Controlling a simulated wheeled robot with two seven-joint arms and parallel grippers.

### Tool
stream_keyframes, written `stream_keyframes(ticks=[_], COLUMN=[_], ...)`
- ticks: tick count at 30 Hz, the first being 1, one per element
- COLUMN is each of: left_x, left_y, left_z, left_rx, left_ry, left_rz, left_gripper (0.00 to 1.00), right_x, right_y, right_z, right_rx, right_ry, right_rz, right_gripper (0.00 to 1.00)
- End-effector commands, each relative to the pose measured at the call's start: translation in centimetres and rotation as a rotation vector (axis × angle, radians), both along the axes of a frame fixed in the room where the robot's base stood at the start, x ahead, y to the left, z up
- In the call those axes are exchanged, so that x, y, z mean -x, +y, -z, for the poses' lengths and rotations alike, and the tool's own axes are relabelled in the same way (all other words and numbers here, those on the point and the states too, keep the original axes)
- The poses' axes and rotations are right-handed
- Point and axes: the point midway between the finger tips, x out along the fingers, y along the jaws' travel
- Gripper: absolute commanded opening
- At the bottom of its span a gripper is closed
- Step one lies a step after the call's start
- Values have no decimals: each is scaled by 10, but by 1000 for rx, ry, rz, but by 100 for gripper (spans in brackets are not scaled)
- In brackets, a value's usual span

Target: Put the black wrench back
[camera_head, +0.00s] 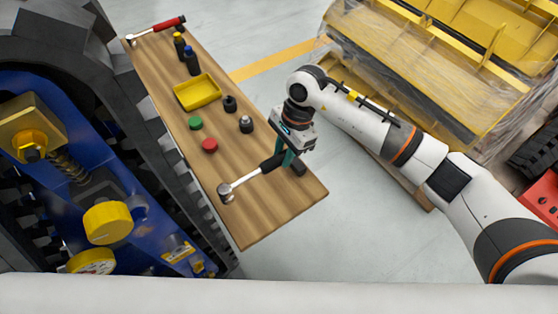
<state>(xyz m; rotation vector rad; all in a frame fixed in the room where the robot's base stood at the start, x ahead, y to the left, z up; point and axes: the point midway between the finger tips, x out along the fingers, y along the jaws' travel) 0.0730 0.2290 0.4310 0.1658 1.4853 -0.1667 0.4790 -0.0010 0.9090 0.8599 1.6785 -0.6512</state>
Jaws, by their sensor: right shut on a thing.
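The black wrench (254,174), a ratchet-type tool with a black handle and a silver head, is at the near end of the wooden board. Its head points left and its handle runs up to the right. My right gripper (285,160) is shut on the handle end. Whether the wrench rests on the board or hangs just above it I cannot tell. My left gripper is not in view.
A red-handled wrench (158,29) lies at the board's far end. Yellow and blue-capped bottles (191,60), a yellow tray (197,92), green cap (195,123), red cap (209,145) and small black parts (246,124) stand between. Blue tracked machinery (75,165) borders the left.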

Motion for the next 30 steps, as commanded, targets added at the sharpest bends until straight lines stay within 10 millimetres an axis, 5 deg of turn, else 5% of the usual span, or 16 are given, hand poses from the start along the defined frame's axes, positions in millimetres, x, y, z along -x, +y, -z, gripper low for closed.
stream_keyframes(ticks=[13,23,24,27,30], left_x=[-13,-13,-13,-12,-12], left_y=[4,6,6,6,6], left_z=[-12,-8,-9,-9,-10], left_rx=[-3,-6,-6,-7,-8], left_ry=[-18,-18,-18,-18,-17], left_rz=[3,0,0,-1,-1], left_gripper=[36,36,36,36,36], right_x=[0,-1,-1,0,0], right_y=[1,1,0,0,0], right_z=[46,50,49,49,49], right_rx=[-3,-3,-1,-1,-1], right_ry=[0,-4,-2,-2,-2], right_rz=[1,-1,0,0,0], right_gripper=[0,0,33,48,48])
